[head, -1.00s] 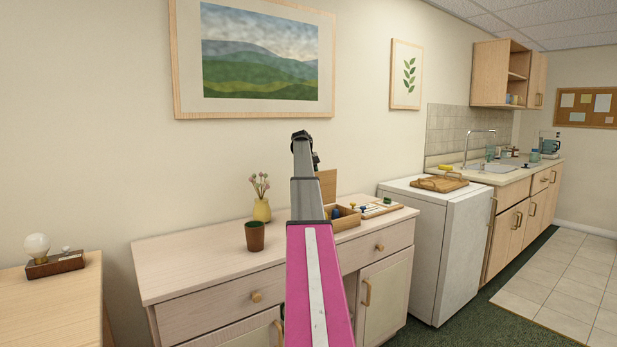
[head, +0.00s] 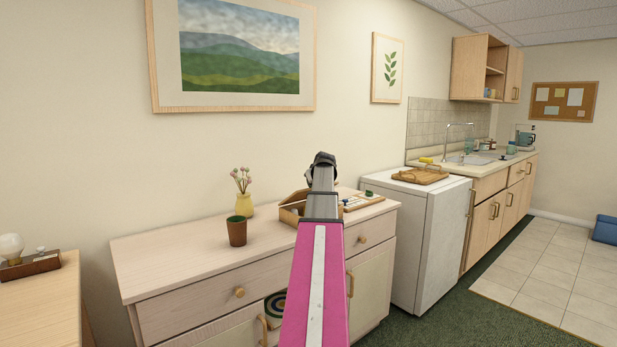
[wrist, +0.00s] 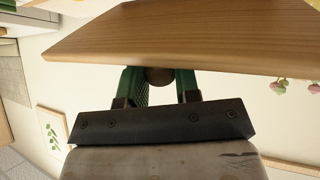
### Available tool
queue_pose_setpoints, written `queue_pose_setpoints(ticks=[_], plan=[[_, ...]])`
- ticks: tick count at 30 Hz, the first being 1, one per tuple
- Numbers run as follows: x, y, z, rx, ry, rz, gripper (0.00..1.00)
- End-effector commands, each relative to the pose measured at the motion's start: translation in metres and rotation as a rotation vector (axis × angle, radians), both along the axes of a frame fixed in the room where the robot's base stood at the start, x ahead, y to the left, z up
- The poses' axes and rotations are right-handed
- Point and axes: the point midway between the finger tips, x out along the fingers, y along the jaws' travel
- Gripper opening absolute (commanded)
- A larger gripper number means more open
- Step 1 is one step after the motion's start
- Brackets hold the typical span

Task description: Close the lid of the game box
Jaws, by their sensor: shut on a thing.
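The wooden game box (head: 290,214) sits on the pale sideboard, partly hidden behind my arm in the head view. Its lid (head: 298,197) is tilted over the box, still partly open. In the wrist view the lid (wrist: 190,38) fills the top as a wide wooden board. My gripper (wrist: 160,80) has green fingers, one on each side of a small round brown knob (wrist: 160,75) at the lid, and is shut on it. In the head view my gripper is hidden behind my arm.
A brown cup (head: 237,232) and a yellow vase (head: 244,205) with flowers stand left of the box on the sideboard (head: 180,262). A board with small pieces (head: 365,201) lies to the right. The sideboard's left part is clear.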

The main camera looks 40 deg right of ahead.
Motion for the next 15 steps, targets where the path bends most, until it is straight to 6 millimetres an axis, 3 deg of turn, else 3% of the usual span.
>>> queue_pose_setpoints(ticks=[3,15], plan=[[-0.018,0.001,-0.016,0.011,-0.107,-0.004,0.00],[-0.036,-0.002,-0.047,0.027,-0.350,-0.003,0.00]])
